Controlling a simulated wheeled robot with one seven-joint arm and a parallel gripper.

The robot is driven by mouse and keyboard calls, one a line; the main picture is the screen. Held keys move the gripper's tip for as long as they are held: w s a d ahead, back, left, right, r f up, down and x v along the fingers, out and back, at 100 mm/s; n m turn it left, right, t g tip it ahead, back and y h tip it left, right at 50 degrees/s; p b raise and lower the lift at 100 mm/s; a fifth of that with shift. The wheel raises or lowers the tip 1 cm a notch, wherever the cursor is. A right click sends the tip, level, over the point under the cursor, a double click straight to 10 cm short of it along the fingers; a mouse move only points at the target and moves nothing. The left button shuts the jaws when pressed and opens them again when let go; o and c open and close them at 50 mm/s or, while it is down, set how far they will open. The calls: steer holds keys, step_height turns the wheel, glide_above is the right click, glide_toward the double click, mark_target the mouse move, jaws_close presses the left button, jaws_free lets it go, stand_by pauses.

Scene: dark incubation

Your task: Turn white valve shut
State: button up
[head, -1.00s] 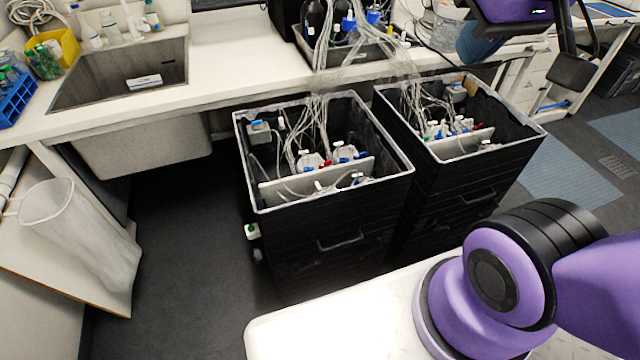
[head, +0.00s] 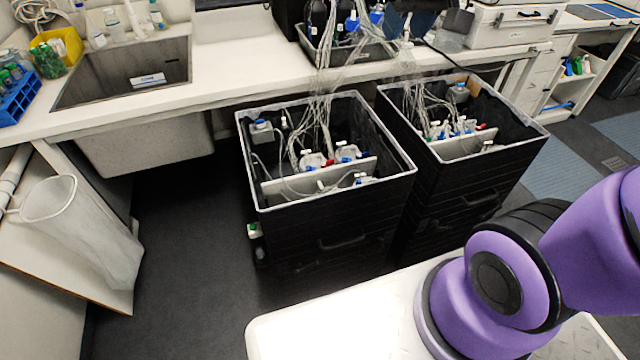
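Two black open-topped boxes hold tubing and small valves with coloured handles. The left box (head: 335,222) stands in the middle and the right box (head: 470,185) beside it. In the left box, small white handles show at the back of the panel (head: 306,153) and in front of it (head: 320,185), near blue and red ones. In the right box, a small white piece (head: 488,143) sits near the front panel. I cannot tell which is the task's valve or how any handle is turned. My gripper is out of view; only my purple arm shows at right.
A white bench with a sink (head: 130,75) runs behind the boxes. Bundled clear tubes (head: 322,95) drop from the bench into them. Dark floor (head: 180,260) is clear left of the boxes.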

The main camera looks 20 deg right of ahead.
steer(key=w+a+f+g, duration=0.1)
steer(key=w+a+f, duration=0.1)
steer(key=w+f, duration=0.8)
steer(key=g, duration=0.3)
glide_above(320, 184)
step_height(320, 184, down, 39)
step_height(320, 184, down, 11)
steer(key=shift+w+f, duration=0.1)
steer(key=shift+f, duration=0.05)
steer(key=shift+c, duration=0.4)
jaws_close()
